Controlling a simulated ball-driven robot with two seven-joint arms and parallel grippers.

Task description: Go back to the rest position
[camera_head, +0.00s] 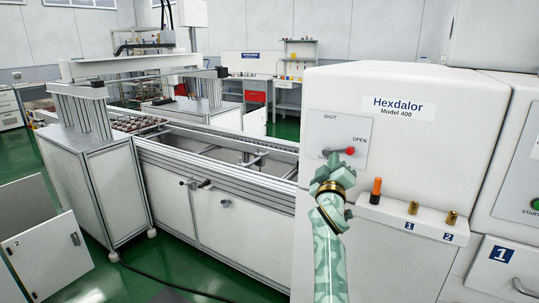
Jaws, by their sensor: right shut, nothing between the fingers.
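My right gripper (333,168) is at the front of the white Hexdalor Model 400 machine (445,150), just below the red-tipped lever (350,151). It is shut with nothing held. The lever's red tip points to the right, below the OPEN label on the grey panel (324,132). I cannot tell whether the gripper touches the lever. My right arm comes up from the bottom edge of the view. My left gripper is not in view.
An orange-handled part (376,191) and two brass fittings stand on the machine's ledge, right of my arm. The conveyor frame (215,160) runs along the left. An open cabinet door (47,255) and a dark cable (175,283) are over the green floor.

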